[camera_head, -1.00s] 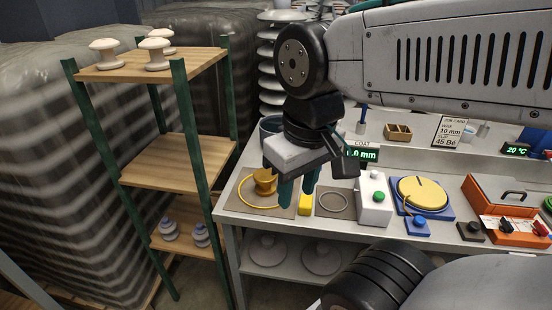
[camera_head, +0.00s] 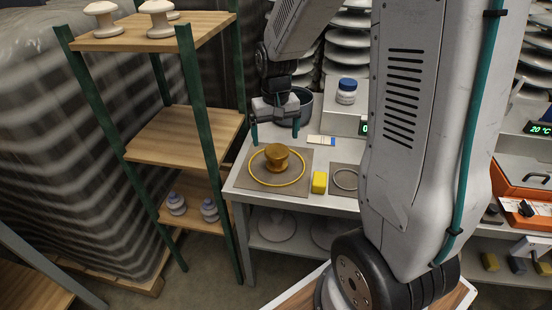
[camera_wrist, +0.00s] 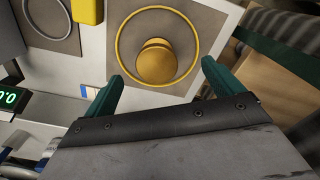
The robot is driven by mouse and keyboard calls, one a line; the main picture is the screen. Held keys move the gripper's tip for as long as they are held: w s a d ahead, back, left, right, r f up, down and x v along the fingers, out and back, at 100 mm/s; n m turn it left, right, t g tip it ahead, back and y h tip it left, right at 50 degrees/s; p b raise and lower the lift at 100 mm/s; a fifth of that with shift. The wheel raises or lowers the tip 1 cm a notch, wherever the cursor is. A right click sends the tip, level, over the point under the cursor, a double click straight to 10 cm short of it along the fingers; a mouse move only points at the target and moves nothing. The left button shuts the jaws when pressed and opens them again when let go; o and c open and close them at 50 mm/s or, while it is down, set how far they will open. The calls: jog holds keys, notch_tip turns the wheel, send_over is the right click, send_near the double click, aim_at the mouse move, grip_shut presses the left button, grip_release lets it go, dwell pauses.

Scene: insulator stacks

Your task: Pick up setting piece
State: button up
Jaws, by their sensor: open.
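The likely setting piece is an ochre, spool-shaped piece (camera_head: 277,157) standing upright on a grey-brown mat (camera_head: 243,183) at the bench's left end, inside a yellow ring (camera_head: 258,178) lying flat. My gripper (camera_head: 275,132) is open and empty, fingers pointing down, above and behind the piece. In the wrist view the piece (camera_wrist: 156,64) and the ring (camera_wrist: 120,38) lie ahead of the open green fingers (camera_wrist: 163,75). The fingers do not appear to touch the piece. Nothing hides the piece in either view.
A yellow block (camera_head: 319,182) stands right of the mat, beside another mat with a grey ring (camera_head: 345,179). A dark round tub (camera_head: 301,97) is behind my gripper. A wooden shelf unit (camera_head: 187,137) stands close to the bench's left. My arm covers the bench's middle.

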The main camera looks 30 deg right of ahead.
aim_at(277, 151)
jog(key=f, duration=0.1)
jog(key=w+d+f, duration=0.1)
jog(key=f, duration=0.1)
jog(key=shift+w+d+f, duration=0.15)
jog(key=shift+w+f, duration=0.15)
notch_tip(277, 151, down, 7)
jog(key=shift+d+f, duration=0.15)
jog(key=shift+w, duration=0.1)
jog(key=c, duration=1.3)
